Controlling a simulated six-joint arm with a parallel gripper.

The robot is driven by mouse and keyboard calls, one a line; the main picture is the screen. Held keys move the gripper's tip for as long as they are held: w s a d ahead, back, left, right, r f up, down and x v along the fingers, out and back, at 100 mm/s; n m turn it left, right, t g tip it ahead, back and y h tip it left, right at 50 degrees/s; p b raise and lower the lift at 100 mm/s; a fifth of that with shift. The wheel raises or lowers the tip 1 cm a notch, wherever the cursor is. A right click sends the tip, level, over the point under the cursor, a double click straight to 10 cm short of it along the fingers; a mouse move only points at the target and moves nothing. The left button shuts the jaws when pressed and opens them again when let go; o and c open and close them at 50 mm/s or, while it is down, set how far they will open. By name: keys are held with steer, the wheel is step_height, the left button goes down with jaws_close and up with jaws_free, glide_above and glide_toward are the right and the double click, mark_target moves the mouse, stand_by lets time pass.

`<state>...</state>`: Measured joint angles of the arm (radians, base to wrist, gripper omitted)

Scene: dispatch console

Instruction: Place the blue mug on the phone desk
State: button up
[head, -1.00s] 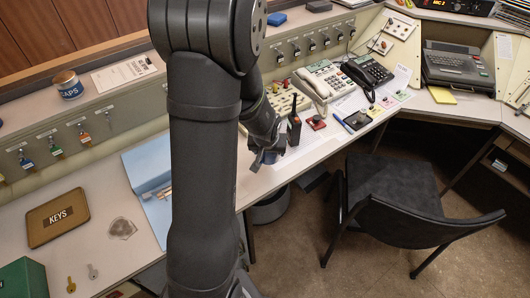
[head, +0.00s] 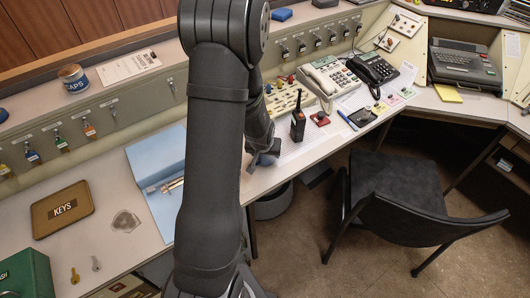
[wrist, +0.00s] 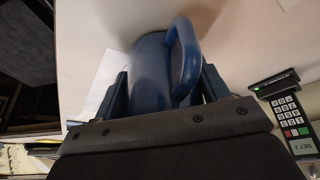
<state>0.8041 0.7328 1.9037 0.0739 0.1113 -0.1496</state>
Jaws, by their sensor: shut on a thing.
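The blue mug (wrist: 153,68) is between the two fingers of my gripper (wrist: 165,88) in the wrist view, its handle towards the right finger. My gripper is shut on it. In the head view my arm hides most of the gripper (head: 265,156) and mug, which are at the front part of the phone desk (head: 267,181). I cannot tell whether the mug touches the desk. A beige phone (head: 327,77) and a black phone (head: 373,70) stand further back on this desk.
A handheld radio (head: 298,125) stands upright just right of my gripper, with a small red item (head: 320,118) beyond it. A blue folder (head: 158,165) lies left of my arm. A black chair (head: 395,205) stands in front of the desk. A card terminal (wrist: 290,120) shows in the wrist view.

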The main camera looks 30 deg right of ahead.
steer(key=o, duration=1.2)
steer(key=shift+f, duration=0.1)
steer(key=shift+c, duration=0.2)
steer(key=shift+s+a+r, duration=0.1)
steer(key=shift+r, duration=0.5)
steer(key=v, duration=1.1)
steer(key=shift+f, duration=0.1)
steer(key=x, duration=1.2)
steer(key=shift+f, duration=0.1)
steer(key=shift+r, duration=0.75)
